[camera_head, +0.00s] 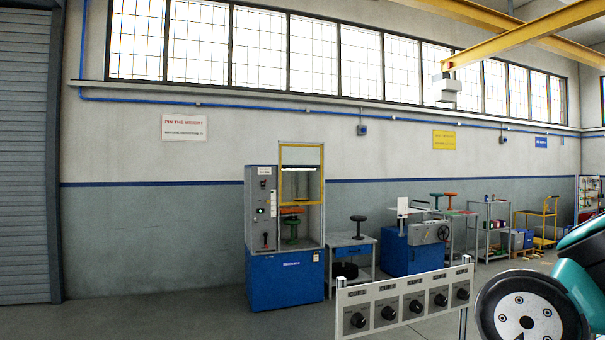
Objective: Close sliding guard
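A testing machine with a blue base (287,284) and a grey control cabinet (262,207) stands against the wall, left of centre. Its sliding guard, a yellow-framed clear panel (281,185), is raised. Its top edge stands above the cabinet, and its lower edge is about halfway down the work bay. The bay is open below it. A green stool base (291,229) with an orange part above it shows inside the bay. My gripper is not in view. A teal and black part at the lower right looks like my own arm.
A panel with several black knobs (413,307) stands in the near foreground, right of the machine. A small table (350,250) with a dark stool is beside the machine. Farther right are a blue cabinet (397,257), shelves and a yellow cart (546,224). Floor at left is clear.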

